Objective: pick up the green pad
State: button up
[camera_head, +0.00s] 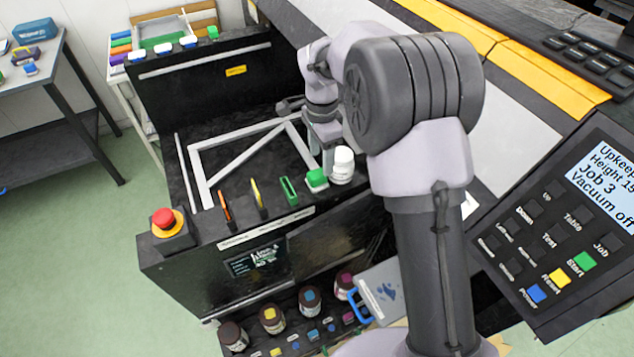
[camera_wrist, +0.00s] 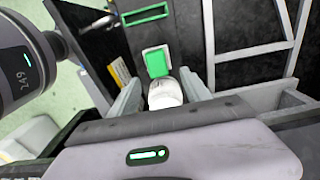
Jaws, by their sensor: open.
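The green pad (camera_head: 317,179), a small green block with a white part, sits near the front edge of the black machine's top. In the wrist view the green pad (camera_wrist: 157,63) lies just beyond my fingertips. A white bottle (camera_head: 343,165) stands close to its right in the head view. In the wrist view the white bottle (camera_wrist: 165,94) appears between my fingers. My gripper (camera_wrist: 160,77) is open, its two fingers spread on either side of the bottle in that view.
A green-framed tool (camera_head: 289,190), a yellow tool (camera_head: 258,194) and an orange tool (camera_head: 226,206) stand left of the pad. A grey metal frame (camera_head: 203,182) lies behind them. A red stop button (camera_head: 164,218) is at the front left corner. Several ink bottles (camera_head: 272,319) stand below.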

aim_at(317, 173)
jog(key=f+b, duration=0.1)
jog(key=f, duration=0.3)
jog(key=a+f+b, duration=0.1)
jog(key=f, duration=0.1)
jog(key=shift+s+f+b, duration=0.1)
jog(key=shift+s+b, duration=0.2)
jog(key=shift+b, duration=0.05)
jog(key=shift+c, duration=1)
grip_shut()
